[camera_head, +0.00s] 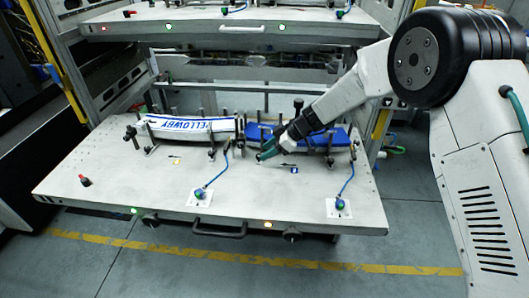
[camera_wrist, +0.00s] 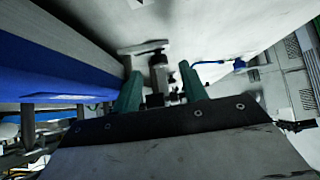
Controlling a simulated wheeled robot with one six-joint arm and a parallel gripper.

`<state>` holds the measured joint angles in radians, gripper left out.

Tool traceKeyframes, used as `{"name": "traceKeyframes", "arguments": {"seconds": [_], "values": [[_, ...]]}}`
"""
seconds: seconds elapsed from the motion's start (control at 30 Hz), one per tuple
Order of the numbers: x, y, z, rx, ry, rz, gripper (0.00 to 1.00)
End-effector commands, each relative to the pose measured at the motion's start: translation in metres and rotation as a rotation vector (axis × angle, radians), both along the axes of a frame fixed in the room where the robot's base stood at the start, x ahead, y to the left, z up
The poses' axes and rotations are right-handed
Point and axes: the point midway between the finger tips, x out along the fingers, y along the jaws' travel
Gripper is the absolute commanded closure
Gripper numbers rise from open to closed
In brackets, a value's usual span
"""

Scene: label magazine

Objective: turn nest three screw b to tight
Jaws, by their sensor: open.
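My gripper (camera_head: 266,155) is open at the front left corner of the right-hand nest, which holds a blue label stack (camera_head: 318,139). In the wrist view the two green fingers of my gripper (camera_wrist: 160,70) stand apart. A grey and dark screw post (camera_wrist: 158,75) shows between them, with a gap visible on each side. Its foot or clamp bar (camera_wrist: 143,47) lies just beyond on the pale plate. The blue stack also fills the left of the wrist view (camera_wrist: 50,65). I cannot read a nest number or screw letter, and contact with the screw cannot be told.
A second nest with a white and blue printed stack (camera_head: 192,126) sits to the left. Blue cables run to connectors (camera_head: 199,193) and (camera_head: 340,204) near the drawer's front. The front of the drawer plate (camera_head: 130,185) is mostly clear.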

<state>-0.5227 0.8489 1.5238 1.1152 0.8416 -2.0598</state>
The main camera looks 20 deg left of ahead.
Motion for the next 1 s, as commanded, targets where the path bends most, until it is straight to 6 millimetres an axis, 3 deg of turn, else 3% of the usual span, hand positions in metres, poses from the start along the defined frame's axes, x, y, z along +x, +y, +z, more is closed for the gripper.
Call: {"name": "traceKeyframes", "arguments": {"seconds": [0.2, 0.47, 0.63, 1.0], "values": [[-0.003, 0.014, -0.014, 0.0, 0.001, 0.001, 0.57], [-0.003, 0.015, -0.015, 0.0, 0.001, 0.001, 0.57], [-0.003, 0.015, -0.014, 0.0, 0.0, 0.0, 0.99], [-0.004, 0.014, -0.014, 0.0, 0.0, -0.035, 1.0]]}}
